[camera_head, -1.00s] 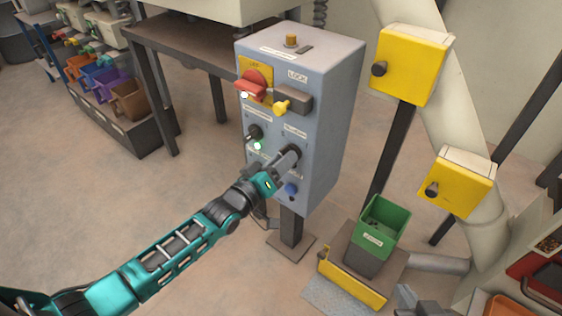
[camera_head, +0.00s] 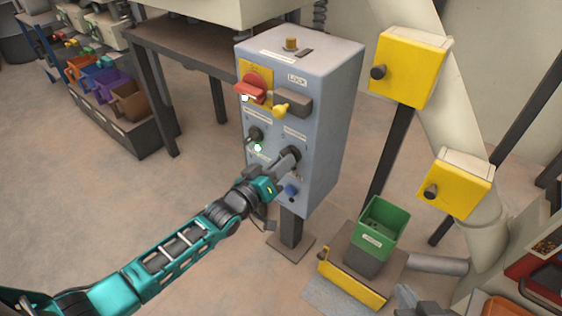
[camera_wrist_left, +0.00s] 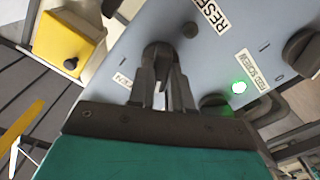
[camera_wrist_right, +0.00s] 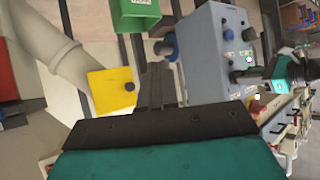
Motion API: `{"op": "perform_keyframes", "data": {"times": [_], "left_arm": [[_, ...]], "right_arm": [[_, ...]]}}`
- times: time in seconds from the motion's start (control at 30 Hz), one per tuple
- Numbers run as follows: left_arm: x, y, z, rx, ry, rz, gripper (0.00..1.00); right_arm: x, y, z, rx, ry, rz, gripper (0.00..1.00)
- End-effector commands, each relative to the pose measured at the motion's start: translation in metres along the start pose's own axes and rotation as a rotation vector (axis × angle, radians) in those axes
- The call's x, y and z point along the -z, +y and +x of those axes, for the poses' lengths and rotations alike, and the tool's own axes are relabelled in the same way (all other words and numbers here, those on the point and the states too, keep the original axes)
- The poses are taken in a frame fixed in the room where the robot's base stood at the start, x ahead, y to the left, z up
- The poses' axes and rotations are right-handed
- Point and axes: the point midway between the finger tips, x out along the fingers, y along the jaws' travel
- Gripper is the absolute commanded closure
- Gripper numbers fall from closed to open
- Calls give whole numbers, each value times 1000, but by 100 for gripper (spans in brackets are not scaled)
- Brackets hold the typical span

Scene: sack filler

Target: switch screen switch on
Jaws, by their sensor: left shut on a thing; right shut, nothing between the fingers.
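A grey-blue control box (camera_head: 325,125) stands on a post in the middle of the head view. The dark round switch knob (camera_head: 291,154) on the right of its front face is at the tips of my left gripper (camera_head: 280,165). In the left wrist view the fingers (camera_wrist_left: 160,80) are shut on this knob (camera_wrist_left: 158,52). A label beside it (camera_wrist_left: 123,80) is partly hidden by a finger, so its full word cannot be read. My right gripper (camera_head: 412,300) shows at the bottom of the head view, away from the box; its fingers (camera_wrist_right: 155,85) are shut and empty.
Yellow boxes (camera_head: 408,65) and a green bin (camera_head: 377,222) stand to the right.

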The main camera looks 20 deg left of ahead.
Motion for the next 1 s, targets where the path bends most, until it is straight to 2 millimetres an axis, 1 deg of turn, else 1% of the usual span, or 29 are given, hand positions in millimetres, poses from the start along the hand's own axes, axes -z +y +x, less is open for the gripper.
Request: {"op": "perform_keyframes", "data": {"times": [0.2, 0.5, 1.0], "left_arm": [[1, 1, 0, 1, -2, 187, 100], [1, 1, 0, 1, -1, 474, 100], [0, 1, 0, 0, 0, 939, 100]], "right_arm": [[8, 3, -6, -8, 3, -4, 100], [5, 6, -11, -15, -9, -11, 100], [14, 6, -17, -15, -7, -8, 100]]}}
